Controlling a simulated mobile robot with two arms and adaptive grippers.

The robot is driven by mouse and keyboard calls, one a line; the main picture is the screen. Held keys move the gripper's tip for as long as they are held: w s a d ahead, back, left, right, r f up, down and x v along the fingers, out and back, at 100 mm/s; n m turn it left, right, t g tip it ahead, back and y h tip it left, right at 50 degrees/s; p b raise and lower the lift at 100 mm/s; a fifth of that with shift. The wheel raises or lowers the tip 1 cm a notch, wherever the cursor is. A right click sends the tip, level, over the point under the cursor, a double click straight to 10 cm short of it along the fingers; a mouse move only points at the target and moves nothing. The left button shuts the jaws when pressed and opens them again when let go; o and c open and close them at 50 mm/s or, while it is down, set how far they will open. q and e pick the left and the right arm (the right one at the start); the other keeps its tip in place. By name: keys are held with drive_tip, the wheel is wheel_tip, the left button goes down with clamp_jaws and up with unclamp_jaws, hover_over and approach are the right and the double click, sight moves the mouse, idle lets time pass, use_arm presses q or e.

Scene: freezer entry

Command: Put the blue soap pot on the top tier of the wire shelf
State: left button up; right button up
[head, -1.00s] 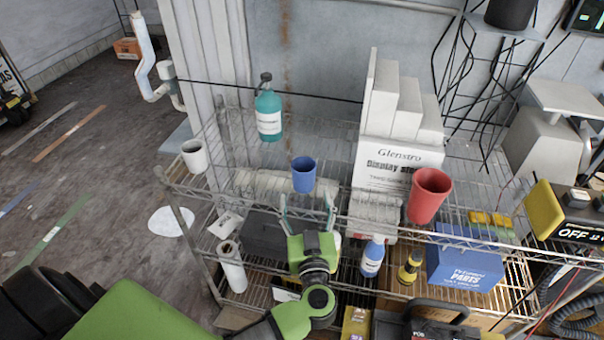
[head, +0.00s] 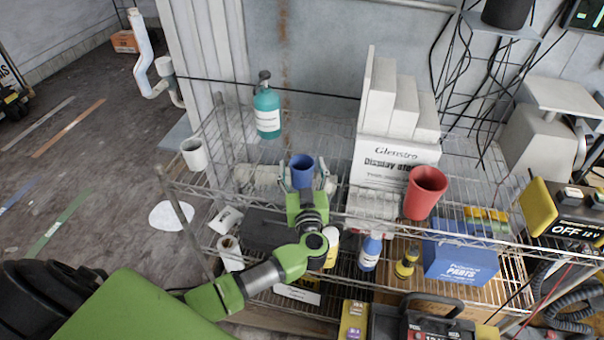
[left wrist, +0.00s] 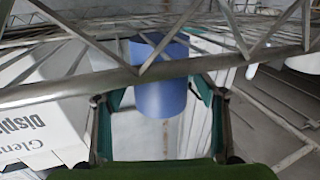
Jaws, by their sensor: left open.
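The blue soap pot (head: 302,171) is upright at the top tier (head: 480,182) of the wire shelf, left of the white box. My left gripper (head: 306,180) is open, with its fingers around the pot's sides. In the left wrist view, the blue pot (left wrist: 159,92) shows between the two spread fingers (left wrist: 160,100), with a shelf rail (left wrist: 60,92) crossing in front of it. Whether the fingers touch the pot is not clear. The pot's lower part is partly hidden by the gripper in the head view. My right gripper is not in view.
A teal bottle (head: 267,112) and a white cup (head: 195,154) stand to the left. A stepped white box (head: 395,158) and a red cup (head: 425,192) stand to the right. A blue parts box (head: 460,260) and a blue-white bottle (head: 370,252) are on the tier below.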

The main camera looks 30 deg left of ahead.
sight(302, 159)
use_arm(q)
drive_tip(key=c, duration=1.3)
drive_tip(key=shift+c, duration=0.2)
drive_tip(key=shift+r, duration=0.45)
wheel_tip(302, 159, up, 2)
drive_tip(key=shift+r, duration=0.2)
drive_tip(key=s+d+r, duration=0.3)
drive_tip(key=s+r, duration=0.7)
drive_tip(key=s, duration=0.4)
drive_tip(key=s+d+f+m+t+h+b, duration=0.3)
drive_tip(key=s+d+f+m+h+b, duration=0.2)
drive_tip(key=s+d+f+h, duration=0.3)
drive_tip(key=s+m+h, duration=0.1)
drive_tip(key=s, duration=0.2)
drive_tip(key=shift+s+d+h, duration=0.15)
drive_tip(key=shift+d+h, duration=0.1)
drive_tip(key=shift+h, duration=0.15)
